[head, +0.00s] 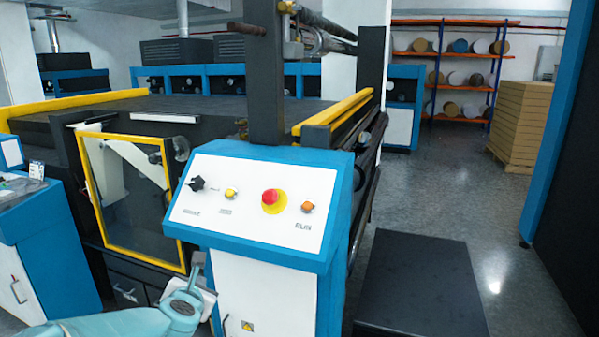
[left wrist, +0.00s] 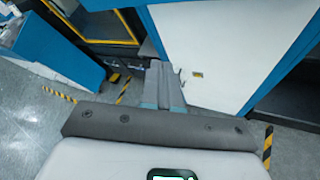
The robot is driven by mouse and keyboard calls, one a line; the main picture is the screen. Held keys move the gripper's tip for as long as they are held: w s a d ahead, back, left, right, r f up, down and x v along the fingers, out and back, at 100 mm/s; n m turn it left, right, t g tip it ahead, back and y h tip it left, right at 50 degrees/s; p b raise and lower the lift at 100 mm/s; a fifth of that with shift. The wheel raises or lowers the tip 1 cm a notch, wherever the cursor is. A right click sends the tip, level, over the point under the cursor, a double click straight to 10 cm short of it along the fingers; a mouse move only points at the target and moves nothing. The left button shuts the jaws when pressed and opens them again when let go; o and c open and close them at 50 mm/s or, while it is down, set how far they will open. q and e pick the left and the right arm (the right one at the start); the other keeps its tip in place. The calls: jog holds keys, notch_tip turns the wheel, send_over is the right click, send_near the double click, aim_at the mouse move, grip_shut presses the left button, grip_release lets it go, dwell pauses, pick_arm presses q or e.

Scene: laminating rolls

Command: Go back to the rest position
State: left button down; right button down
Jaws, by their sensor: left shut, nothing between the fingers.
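My left gripper (head: 198,272) is low in the head view, in front of the lower left edge of the control console. Its arm comes in from the bottom left. In the left wrist view the gripper (left wrist: 163,72) has its fingers together with nothing between them, pointing toward the console's white front panel. My right gripper does not show in either view.
The blue and white control console (head: 255,205) carries a red emergency button (head: 270,197), a black knob and small buttons. A yellow-framed clear door (head: 128,200) is behind it. A blue cabinet (head: 45,245) stands left. A black platform (head: 420,283) lies right, with grey floor beyond.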

pick_arm(q)
jog(key=s+d+f+m+g+h, duration=0.1)
jog(key=s+f+m+g, duration=0.55)
jog(key=f, duration=0.85)
jog(key=s+d+f+m+g+h, duration=0.15)
jog(key=s+f+m, duration=0.25)
jog(key=s+f, duration=0.85)
jog(key=s+d+f+m+g+h, duration=0.1)
jog(key=s+d+f+m, duration=0.3)
jog(key=s+m, duration=0.4)
jog(key=s+d+f+m+g+h, duration=0.2)
jog(key=s+f+m, duration=0.3)
jog(key=s+m, duration=0.4)
jog(key=shift+s+d+m+g, duration=0.15)
jog(key=shift+d+m+g, duration=0.75)
jog(key=shift+m, duration=0.25)
jog(key=shift+r+h, duration=0.1)
jog(key=shift+h, duration=0.15)
